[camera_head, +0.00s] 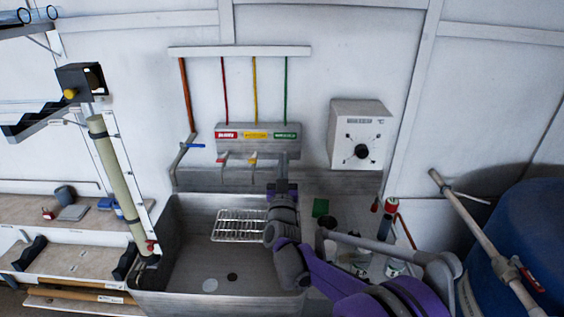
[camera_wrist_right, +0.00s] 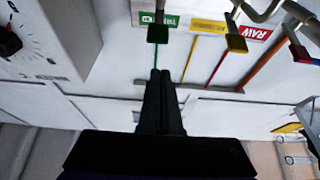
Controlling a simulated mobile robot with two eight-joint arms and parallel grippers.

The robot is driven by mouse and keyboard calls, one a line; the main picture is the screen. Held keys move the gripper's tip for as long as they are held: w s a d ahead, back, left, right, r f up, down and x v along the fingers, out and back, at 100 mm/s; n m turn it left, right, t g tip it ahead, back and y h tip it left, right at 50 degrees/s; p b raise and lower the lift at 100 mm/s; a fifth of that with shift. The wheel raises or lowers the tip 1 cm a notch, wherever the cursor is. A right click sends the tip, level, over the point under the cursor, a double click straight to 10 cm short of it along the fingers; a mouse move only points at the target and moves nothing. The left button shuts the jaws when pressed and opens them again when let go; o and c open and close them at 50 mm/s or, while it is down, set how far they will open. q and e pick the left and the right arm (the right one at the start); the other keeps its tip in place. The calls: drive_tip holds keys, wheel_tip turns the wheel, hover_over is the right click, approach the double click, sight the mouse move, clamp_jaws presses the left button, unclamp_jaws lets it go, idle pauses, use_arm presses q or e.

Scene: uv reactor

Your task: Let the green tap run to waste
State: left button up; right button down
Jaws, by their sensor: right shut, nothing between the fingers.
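The green tap shows in the right wrist view as a dark green lever (camera_wrist_right: 158,33) in front of a green label (camera_wrist_right: 166,19). In the head view, the green label (camera_head: 285,135) is on the grey tap panel (camera_head: 243,147), and my right arm hides the tap below it. My right gripper (camera_wrist_right: 160,72) is shut and empty, its fingertips pointing at the green lever; they appear apart from it. In the head view, the right gripper (camera_head: 283,162) is raised in front of the panel's right end. The metal sink (camera_head: 190,255) is below, with a dark drain hole (camera_head: 232,277). My left gripper is out of view.
The red tap (camera_head: 222,157) and yellow tap (camera_head: 253,158) sit left of the green one. A wire rack (camera_head: 238,225) lies across the sink. A white dial box (camera_head: 361,135) is on the wall at right. Bottles (camera_head: 392,205) and a blue drum (camera_head: 525,245) stand further right.

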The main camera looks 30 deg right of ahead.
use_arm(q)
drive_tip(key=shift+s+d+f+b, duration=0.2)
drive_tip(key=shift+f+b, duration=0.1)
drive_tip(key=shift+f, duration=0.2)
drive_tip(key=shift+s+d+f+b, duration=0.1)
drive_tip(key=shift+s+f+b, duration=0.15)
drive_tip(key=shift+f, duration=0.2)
use_arm(e)
drive_tip(key=v, duration=0.7)
drive_tip(key=shift+s+d+f, duration=0.3)
drive_tip(key=shift+s, duration=0.1)
